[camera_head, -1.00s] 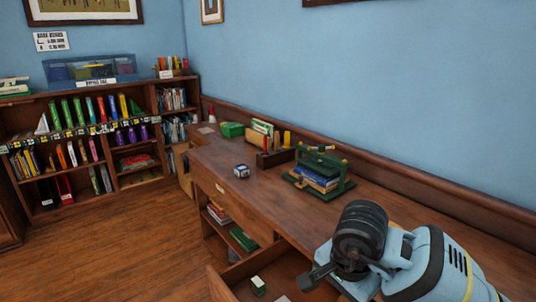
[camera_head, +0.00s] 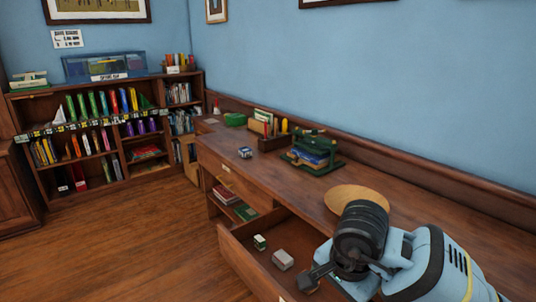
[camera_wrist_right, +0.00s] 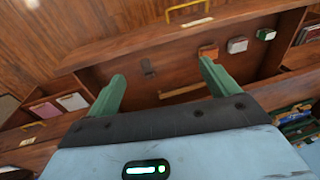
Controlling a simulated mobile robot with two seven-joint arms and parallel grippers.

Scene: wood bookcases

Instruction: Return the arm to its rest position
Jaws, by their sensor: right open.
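My right arm (camera_head: 420,262) comes in from the lower right of the head view, bent above the right part of the desk. My right gripper (camera_wrist_right: 161,69) shows in the right wrist view with its two green fingers wide apart and nothing between them. Its fingers appear over the open desk drawer (camera_head: 240,255), at a height I cannot tell. In the head view I cannot make out the fingers of this gripper. My left arm and left gripper are in neither view.
The open drawer holds a small green-and-white box (camera_head: 260,242) and a grey-white block (camera_head: 283,260). On the desk stand a round wooden plate (camera_head: 352,196), a green press (camera_head: 313,155) and a small blue-white box (camera_head: 245,152). A bookcase (camera_head: 18,108) stands far left. The floor (camera_head: 120,255) is clear.

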